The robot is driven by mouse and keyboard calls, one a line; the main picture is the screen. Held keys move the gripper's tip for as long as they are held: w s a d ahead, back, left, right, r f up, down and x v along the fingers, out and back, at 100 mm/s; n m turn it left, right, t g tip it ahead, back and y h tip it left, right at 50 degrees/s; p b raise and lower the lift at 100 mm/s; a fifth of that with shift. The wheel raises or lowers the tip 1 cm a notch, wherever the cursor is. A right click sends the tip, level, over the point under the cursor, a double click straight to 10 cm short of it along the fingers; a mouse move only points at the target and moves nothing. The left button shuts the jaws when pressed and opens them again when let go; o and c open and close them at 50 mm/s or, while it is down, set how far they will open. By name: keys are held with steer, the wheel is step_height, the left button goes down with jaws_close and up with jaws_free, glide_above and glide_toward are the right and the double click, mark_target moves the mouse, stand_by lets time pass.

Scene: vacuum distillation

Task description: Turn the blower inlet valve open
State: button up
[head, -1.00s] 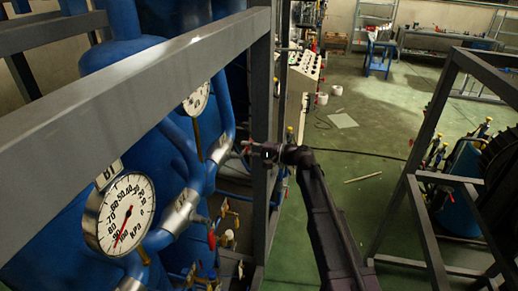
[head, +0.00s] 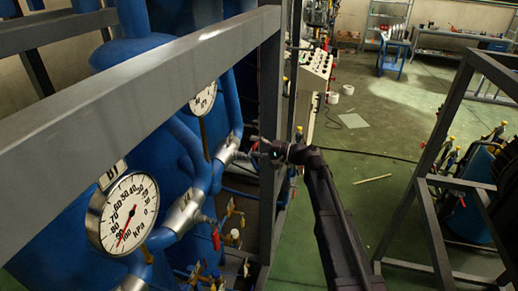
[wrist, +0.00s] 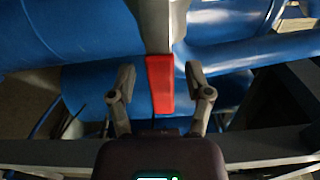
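A red valve lever (wrist: 161,84) hangs from a grey metal valve body or pipe sleeve (wrist: 157,22) on blue piping in the wrist view. My gripper (wrist: 161,84) is open, with one finger on each side of the lever and a visible gap on both sides. In the head view my gripper (head: 258,148) reaches from the right past the grey frame post to the blue pipes. The lever there is small and mostly hidden by the gripper. I see no label naming this valve.
A grey frame beam (head: 150,75) crosses in front of the blue tank and pipes. A pressure gauge (head: 122,213) and a second gauge (head: 203,98) stand on the pipes. Another red lever (head: 215,239) hangs lower down. Green floor (head: 365,215) is open at right.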

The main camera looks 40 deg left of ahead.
steer(key=shift+s, duration=0.2)
steer(key=shift+w+d, duration=0.1)
steer(key=shift+d, duration=0.05)
steer(key=shift+w+d, duration=0.1)
steer(key=shift+d, duration=0.4)
steer(key=v, duration=1)
steer(key=shift+w+d, duration=0.2)
steer(key=shift+d, duration=0.1)
